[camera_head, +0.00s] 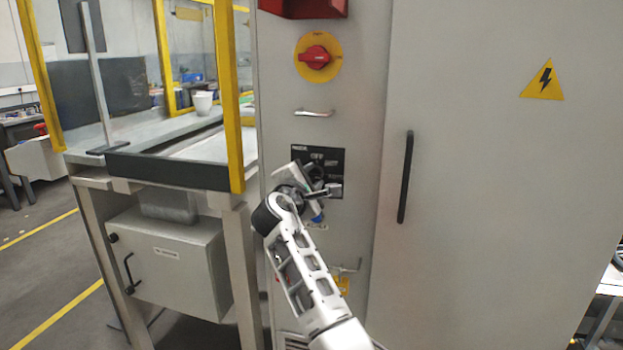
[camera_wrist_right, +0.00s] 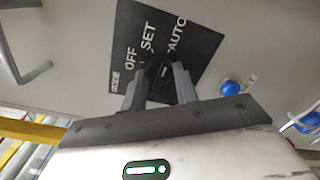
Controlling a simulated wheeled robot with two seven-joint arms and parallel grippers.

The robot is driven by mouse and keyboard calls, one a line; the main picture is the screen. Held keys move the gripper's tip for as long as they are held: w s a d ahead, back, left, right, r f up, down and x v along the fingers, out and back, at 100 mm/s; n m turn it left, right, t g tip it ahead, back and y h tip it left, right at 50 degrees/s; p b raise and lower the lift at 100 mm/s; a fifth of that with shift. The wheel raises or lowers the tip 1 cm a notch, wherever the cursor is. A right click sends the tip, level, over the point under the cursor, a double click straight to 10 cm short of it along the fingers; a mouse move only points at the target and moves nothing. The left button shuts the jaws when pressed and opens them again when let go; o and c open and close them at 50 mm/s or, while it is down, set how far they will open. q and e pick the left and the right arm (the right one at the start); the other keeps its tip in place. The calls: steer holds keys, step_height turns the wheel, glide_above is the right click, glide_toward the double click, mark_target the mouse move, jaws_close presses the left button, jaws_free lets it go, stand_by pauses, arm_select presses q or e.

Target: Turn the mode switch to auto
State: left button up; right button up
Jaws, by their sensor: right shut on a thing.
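The mode switch plate (camera_head: 334,157) is a black panel on the grey cabinet front, partly hidden by my right gripper (camera_head: 318,183). In the right wrist view the plate (camera_wrist_right: 195,50) shows the words OFF, SET and AUTO. My right gripper (camera_wrist_right: 158,78) is shut on the dark switch knob (camera_wrist_right: 157,65), with one finger on each side of it. The knob is mostly hidden between the fingers, and I cannot tell which label it points to. My left gripper is not in view.
A red rotary switch on a yellow disc (camera_head: 317,57) and a metal handle (camera_head: 314,113) are above the plate. A blue button (camera_wrist_right: 231,87) is close to the gripper. A cabinet door with a black handle (camera_head: 405,178) stands at right, a yellow-framed workstation (camera_head: 229,95) at left.

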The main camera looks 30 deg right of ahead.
steer(key=shift+f+m, duration=0.15)
steer(key=shift+m, duration=0.35)
steer(key=o, duration=1)
steer(key=shift+c, duration=0.2)
steer(key=v, duration=1.6)
steer(key=shift+b, duration=0.4)
